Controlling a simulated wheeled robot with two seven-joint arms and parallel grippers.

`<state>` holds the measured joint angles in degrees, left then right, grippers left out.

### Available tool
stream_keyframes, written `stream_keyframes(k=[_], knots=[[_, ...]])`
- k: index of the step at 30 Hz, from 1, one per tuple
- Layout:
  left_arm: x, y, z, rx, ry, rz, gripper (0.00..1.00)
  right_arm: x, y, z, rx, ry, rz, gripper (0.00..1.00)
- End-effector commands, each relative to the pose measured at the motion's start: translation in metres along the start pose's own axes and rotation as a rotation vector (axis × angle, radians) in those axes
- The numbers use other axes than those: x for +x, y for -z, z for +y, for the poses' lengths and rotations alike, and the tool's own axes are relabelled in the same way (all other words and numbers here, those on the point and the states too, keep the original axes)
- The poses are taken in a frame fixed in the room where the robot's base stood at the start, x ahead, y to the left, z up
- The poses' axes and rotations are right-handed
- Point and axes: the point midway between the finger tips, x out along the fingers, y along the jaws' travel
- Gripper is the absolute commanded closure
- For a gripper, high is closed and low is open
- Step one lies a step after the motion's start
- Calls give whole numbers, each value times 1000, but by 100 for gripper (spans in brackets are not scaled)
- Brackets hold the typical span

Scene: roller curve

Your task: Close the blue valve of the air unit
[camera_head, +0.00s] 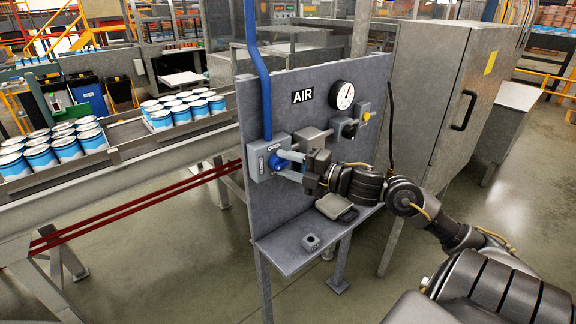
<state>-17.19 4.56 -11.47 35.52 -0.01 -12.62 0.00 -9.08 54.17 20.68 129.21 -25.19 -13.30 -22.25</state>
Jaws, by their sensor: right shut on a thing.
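The air unit is a grey metal panel (263,212) with an "AIR" label, a round pressure gauge (341,95) and a blue hose (256,60). The blue valve (283,161) sits at the panel's left on a grey box marked "OPEN" and "CLOSED". My right gripper (303,170) comes in from the right and is shut on the blue valve's handle. The fingers hide part of the handle, so its exact angle is hard to tell. My left gripper is not in view.
A small shelf (290,254) with a grey object (337,207) juts out below the panel. A roller conveyor (130,170) with trays of blue cans (185,110) runs at the left. A tall grey cabinet (425,90) stands behind my right arm.

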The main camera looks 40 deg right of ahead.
Motion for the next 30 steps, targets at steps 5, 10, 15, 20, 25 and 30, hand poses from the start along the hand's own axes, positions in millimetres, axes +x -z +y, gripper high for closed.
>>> stream_keyframes(k=[5,10,15,20,25,30], knots=[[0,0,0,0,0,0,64,0,0,0,-9,5,0,84],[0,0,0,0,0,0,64,0,0,0,-9,5,0,84],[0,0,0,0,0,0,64,0,0,0,-8,5,0,53],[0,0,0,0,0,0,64,0,0,0,-8,4,0,39],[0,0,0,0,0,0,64,0,0,0,-7,4,0,39],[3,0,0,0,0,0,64,-5,0,-2,-6,5,-1,39]])
